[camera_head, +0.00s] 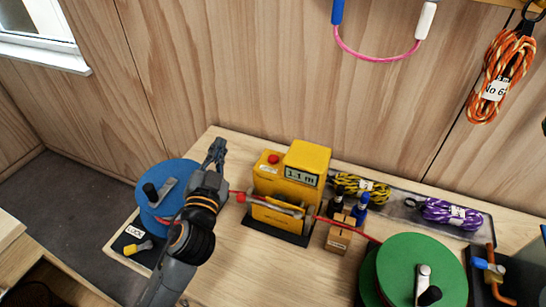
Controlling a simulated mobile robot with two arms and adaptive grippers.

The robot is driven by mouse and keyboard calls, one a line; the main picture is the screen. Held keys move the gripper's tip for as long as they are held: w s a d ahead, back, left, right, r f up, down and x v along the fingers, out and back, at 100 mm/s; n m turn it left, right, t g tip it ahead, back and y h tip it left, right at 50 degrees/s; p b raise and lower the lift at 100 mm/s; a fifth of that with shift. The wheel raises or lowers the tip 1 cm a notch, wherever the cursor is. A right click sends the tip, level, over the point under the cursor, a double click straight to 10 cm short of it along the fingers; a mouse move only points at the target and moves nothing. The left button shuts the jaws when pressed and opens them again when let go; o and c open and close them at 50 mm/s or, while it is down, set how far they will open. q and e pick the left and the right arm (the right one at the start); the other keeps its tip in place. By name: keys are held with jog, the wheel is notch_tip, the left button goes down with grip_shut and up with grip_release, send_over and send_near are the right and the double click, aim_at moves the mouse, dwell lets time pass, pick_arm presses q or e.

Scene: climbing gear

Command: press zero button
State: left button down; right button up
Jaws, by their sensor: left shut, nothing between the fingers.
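My left gripper (219,143) is shut and empty. In the picture it is left of the device and apart from the button, with its fingers pointing toward the back wall. My left arm hides part of the blue reel behind it. My right gripper is not in view.
A blue reel (171,181) is at the left and a green reel (416,273) at the right. A red rope (345,226) runs through the device. Yellow (362,188) and purple (452,214) rope bundles lie in a tray behind. A wooden block (339,239) stands right of the device.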

pick_arm(q)
jog(key=s+d+r+m+g+h, duration=0.2)
jog(key=d+r+m+g+h, duration=0.3)
jog(key=d+r+m+h, duration=1)
jog(key=d+f+m+g, duration=0.6)
jog(key=d+m+g, duration=0.2)
jog(key=m, duration=0.3)
jog(key=w+a+f+m+y, duration=0.1)
jog(key=w+f+y, duration=0.1)
jog(key=w+a+f+m+y, duration=0.1)
jog(key=w+a+f+y, duration=0.2)
jog(key=a+f+y, duration=0.1)
jog(key=y, duration=0.1)
jog(key=shift+w+a+f+m+p, duration=0.25)
jog(key=shift+w+f+m+p, duration=0.1)
jog(key=shift+w+m, duration=0.05)
jog(key=w+a+t+y, duration=0.1)
jog(key=w+a+y, duration=0.2)
jog(key=a, duration=0.3)
jog(key=shift+w+f+n+y, duration=0.25)
jog(key=shift+w+n+y, duration=0.05)
jog(key=shift+w, duration=0.2)
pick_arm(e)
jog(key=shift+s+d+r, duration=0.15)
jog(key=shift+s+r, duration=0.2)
